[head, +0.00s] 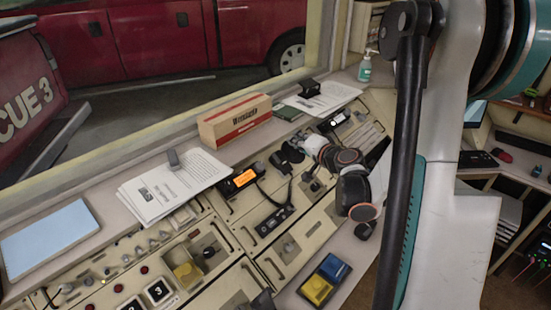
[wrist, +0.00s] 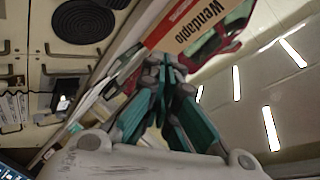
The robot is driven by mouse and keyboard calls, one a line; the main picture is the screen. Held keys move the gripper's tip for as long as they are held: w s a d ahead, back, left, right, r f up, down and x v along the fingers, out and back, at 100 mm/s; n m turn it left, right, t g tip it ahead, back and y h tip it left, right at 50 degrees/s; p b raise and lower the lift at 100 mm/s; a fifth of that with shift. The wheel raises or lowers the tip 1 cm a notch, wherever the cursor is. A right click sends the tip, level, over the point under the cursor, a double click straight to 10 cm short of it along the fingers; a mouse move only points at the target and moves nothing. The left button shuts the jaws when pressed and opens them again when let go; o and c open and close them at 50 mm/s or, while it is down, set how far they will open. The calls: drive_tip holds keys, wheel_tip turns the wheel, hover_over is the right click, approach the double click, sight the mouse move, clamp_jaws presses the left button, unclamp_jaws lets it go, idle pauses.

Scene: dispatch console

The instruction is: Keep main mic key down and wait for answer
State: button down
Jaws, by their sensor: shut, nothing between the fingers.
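My gripper (wrist: 172,75) is shut and empty in the wrist view, its teal fingertips together near the printed box. I cannot make it out clearly in the head view. A black radio (head: 240,182) with a lit orange display sits on the console, and a dark cord runs from it to a black handheld piece (head: 275,218) lying on the panel. No label shows which key is the main mic key. Square black keys (head: 158,290) with white numerals sit at the bottom left.
Papers (head: 172,187) lie left of the radio. A blue and yellow object (head: 325,279) lies at the front edge. A pump bottle (head: 365,68) stands at the back.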

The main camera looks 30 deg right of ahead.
sight(276, 158)
drive_tip(key=shift+a+f, duration=0.1)
drive_tip(key=w+f+b, duration=0.1)
drive_tip(key=f, duration=0.1)
drive_tip(key=w+a+f+b, duration=0.1)
drive_tip(key=f+b, duration=0.1)
drive_tip(key=w+f+b, duration=0.1)
drive_tip(key=f, duration=0.1)
drive_tip(key=shift+w+a+f+b, duration=0.15)
drive_tip(key=shift+w+b, duration=0.15)
drive_tip(key=shift+w, duration=0.05)
drive_tip(key=shift+w+a+f+b, duration=0.15)
drive_tip(key=shift+w+f+b, duration=0.25)
drive_tip(key=shift+f, duration=0.15)
idle(1.1)
drive_tip(key=shift+w+f+b, duration=0.2)
drive_tip(key=shift+f+b, duration=0.05)
drive_tip(key=shift+b, duration=0.15)
drive_tip(key=shift+w+a+f+b, duration=0.15)
drive_tip(key=shift+w+f+b, duration=0.05)
drive_tip(key=shift+f+b, duration=0.2)
idle(0.6)
drive_tip(key=shift+r, duration=0.15)
idle(2.2)
drive_tip(key=shift+s+r+p, duration=0.4)
drive_tip(key=shift+r, duration=0.2)
drive_tip(key=shift+d+r, duration=0.15)
drive_tip(key=shift+d, duration=0.05)
